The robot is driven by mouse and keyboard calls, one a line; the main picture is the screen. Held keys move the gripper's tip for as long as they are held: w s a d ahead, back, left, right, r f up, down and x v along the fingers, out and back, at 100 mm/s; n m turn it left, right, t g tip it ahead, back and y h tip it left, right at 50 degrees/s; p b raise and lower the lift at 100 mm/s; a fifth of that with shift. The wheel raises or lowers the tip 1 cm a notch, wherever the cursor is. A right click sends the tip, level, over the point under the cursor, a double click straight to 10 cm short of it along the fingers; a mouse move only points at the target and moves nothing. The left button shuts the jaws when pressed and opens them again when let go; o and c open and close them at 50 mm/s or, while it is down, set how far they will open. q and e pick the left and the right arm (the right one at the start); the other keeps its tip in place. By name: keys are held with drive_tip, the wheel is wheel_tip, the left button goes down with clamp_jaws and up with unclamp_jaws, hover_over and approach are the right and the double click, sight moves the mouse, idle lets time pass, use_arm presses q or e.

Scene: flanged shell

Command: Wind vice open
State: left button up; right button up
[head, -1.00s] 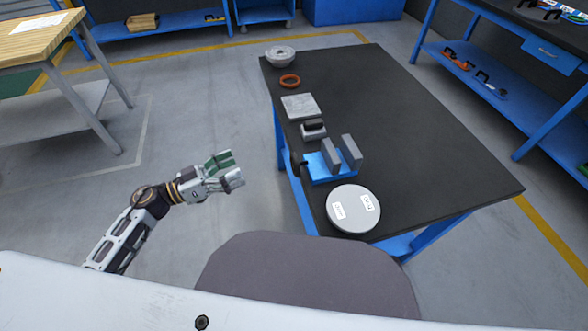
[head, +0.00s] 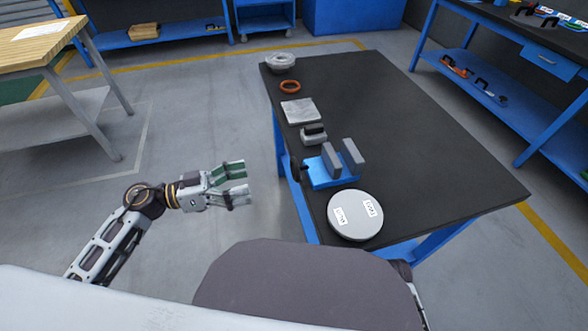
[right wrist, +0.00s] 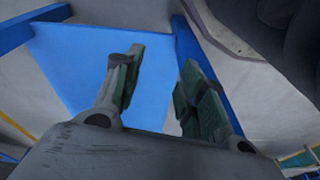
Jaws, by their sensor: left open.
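The vice, with a blue base (head: 318,178) and two upright grey jaws (head: 353,156) set apart by a gap, stands near the left edge of the dark table. A small dark part (head: 303,168), perhaps its handle, sticks out at the vice's left side. My left gripper (head: 240,182) is open and empty, left of the table and apart from the vice, fingers pointing right. My right gripper (right wrist: 162,62) is open in the right wrist view with nothing between its fingers; it does not show in the head view.
On the dark table (head: 430,160) are a round labelled disc (head: 355,222), a small grey block (head: 313,140), a grey plate (head: 299,111), an orange ring (head: 290,87) and a grey flanged part (head: 281,64). The table's right side is clear. A blue surface (right wrist: 75,65) lies beyond my right fingers.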

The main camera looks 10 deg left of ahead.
use_arm(q)
approach(292, 170)
drive_tip(key=shift+d, duration=1.05)
drive_tip(key=shift+b+x, duration=0.7)
drive_tip(key=shift+x, duration=0.85)
drive_tip(key=shift+b+x, duration=0.4)
drive_tip(key=shift+x, duration=2.05)
drive_tip(key=shift+w+d+r, duration=0.15)
drive_tip(key=shift+w+d, duration=0.05)
drive_tip(key=shift+w, duration=0.05)
use_arm(e)
drive_tip(key=r, duration=0.2)
drive_tip(key=w+r, duration=0.1)
drive_tip(key=shift+a+r+t, duration=0.2)
drive_tip(key=shift+a+t, duration=0.1)
drive_tip(key=shift+a, duration=0.05)
drive_tip(key=shift+s, duration=0.1)
use_arm(q)
drive_tip(key=shift+c, duration=0.9)
drive_tip(key=c, duration=0.9)
use_arm(e)
drive_tip(key=shift+s+f, duration=0.1)
drive_tip(key=shift+f, duration=0.1)
use_arm(q)
drive_tip(key=shift+o, duration=0.2)
